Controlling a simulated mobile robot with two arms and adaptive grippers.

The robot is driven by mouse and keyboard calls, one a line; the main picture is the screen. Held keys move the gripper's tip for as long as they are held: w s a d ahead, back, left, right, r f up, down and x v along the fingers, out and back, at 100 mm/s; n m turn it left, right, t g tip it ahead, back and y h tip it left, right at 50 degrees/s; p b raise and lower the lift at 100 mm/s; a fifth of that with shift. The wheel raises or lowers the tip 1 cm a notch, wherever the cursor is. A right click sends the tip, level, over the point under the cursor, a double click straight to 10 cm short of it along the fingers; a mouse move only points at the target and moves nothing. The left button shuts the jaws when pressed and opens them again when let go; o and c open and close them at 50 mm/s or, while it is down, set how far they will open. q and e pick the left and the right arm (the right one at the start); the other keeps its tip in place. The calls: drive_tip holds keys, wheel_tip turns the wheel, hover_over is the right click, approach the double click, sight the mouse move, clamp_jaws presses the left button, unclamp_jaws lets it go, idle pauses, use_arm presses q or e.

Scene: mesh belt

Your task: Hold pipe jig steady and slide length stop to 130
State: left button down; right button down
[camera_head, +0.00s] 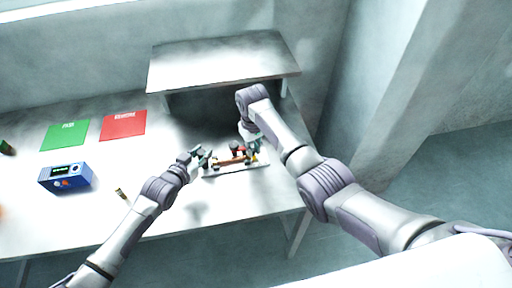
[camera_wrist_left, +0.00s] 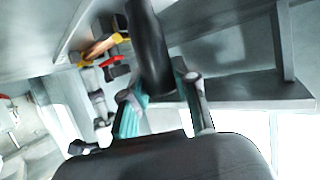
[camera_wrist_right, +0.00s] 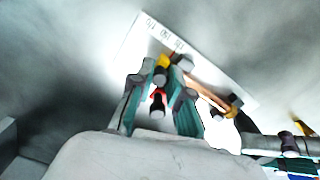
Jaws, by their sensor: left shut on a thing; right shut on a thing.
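The pipe jig (camera_head: 236,171) is a pale base plate on the table carrying a copper-coloured pipe, with red, yellow and dark parts. My left gripper (camera_head: 205,156) is shut on a dark cylindrical handle at the jig's left end, and this handle (camera_wrist_left: 150,45) shows between teal fingertips in the left wrist view. My right gripper (camera_head: 253,149) is at the jig's right end. In the right wrist view its fingers are closed around the length stop (camera_wrist_right: 160,76), a yellow, red and black piece beside the printed scale (camera_wrist_right: 163,34). The numbers are too small and tilted to read surely.
A raised grey shelf (camera_head: 222,62) stands behind the jig. A green sheet (camera_head: 65,134), a red sheet (camera_head: 123,125), a blue device (camera_head: 65,178) and a small brass-coloured piece (camera_head: 121,194) lie to the left. The table front is mostly clear.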

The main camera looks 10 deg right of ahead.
use_arm(q)
drive_tip(key=shift+s+d, duration=0.1)
drive_tip(key=shift+d, duration=0.1)
use_arm(e)
drive_tip(key=c, duration=1.2)
unclamp_jaws()
drive_tip(key=shift+a, duration=0.25)
drive_tip(key=shift+o, duration=0.5)
drive_tip(key=shift+d, duration=0.1)
drive_tip(key=shift+r, duration=0.1)
use_arm(q)
drive_tip(key=shift+a, duration=0.1)
use_arm(e)
wheel_tip(320, 180, up, 12)
use_arm(q)
drive_tip(key=c, duration=0.8)
unclamp_jaws()
